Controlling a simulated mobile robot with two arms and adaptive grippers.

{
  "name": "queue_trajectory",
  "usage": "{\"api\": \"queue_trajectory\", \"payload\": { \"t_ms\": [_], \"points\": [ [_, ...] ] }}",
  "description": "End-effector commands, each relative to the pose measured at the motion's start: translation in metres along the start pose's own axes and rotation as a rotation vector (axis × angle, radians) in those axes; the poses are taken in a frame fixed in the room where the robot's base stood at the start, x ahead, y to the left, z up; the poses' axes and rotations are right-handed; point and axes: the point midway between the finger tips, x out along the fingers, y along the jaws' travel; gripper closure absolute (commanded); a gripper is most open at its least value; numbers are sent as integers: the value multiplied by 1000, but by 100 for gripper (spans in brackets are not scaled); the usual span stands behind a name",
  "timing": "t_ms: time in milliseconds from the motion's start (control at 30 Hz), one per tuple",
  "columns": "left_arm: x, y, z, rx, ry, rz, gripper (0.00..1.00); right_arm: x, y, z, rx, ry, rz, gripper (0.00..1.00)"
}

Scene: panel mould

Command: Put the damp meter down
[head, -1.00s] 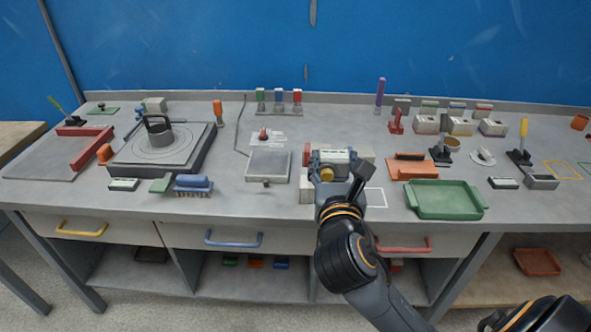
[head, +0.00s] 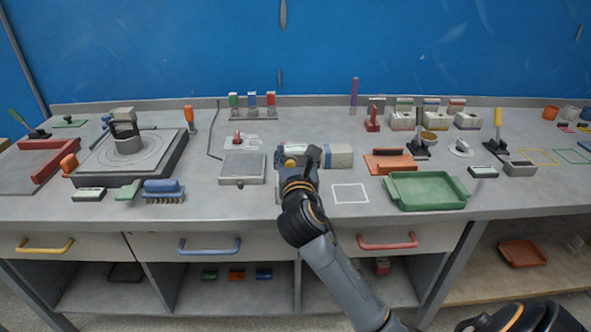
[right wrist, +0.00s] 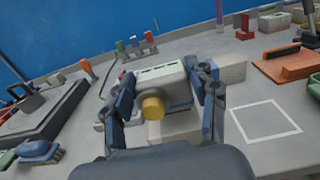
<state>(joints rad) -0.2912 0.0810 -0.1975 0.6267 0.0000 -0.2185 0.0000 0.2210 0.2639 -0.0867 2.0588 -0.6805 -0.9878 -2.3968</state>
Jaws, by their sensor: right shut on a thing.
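My right gripper (head: 297,157) is shut on the damp meter, a pale boxy device with a yellow knob. The meter (right wrist: 160,75) shows between the two dark blue fingers in the right wrist view, its knob facing the camera. In the head view the gripper hides much of the meter (head: 294,149). It is over the middle of the bench, among pale blocks; I cannot tell the gap beneath it. An empty white square outline (head: 350,193) lies on the bench to the right of the gripper, and also shows in the right wrist view (right wrist: 264,122). My left gripper is not in view.
A pale block with a blue end (head: 337,155) stands close to the right of the gripper. A grey scale-like plate (head: 242,168) is to the left. A green tray (head: 427,190) and an orange tray (head: 390,162) lie right of the outline. The outlined square is clear.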

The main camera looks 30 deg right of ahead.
Motion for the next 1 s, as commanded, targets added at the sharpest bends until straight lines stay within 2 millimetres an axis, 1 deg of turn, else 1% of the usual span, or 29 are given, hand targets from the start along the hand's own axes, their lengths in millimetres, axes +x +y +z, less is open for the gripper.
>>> {"api": "queue_trajectory", "payload": {
  "t_ms": [100,200,267,667,700,767,800,1000],
  "points": [
    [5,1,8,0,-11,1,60,8,1,-16,0,2,-1,89],
    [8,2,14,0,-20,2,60,7,1,-31,0,3,-1,89],
    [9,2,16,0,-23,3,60,7,1,-36,0,1,0,89],
    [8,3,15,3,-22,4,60,7,1,-40,-2,-1,0,89],
    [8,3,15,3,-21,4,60,7,1,-42,-2,2,0,40],
    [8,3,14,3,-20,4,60,7,1,-42,-1,2,0,28],
    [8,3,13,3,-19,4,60,6,1,-42,-1,2,0,20],
    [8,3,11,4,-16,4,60,6,1,-42,-1,2,0,19]
  ]
}}
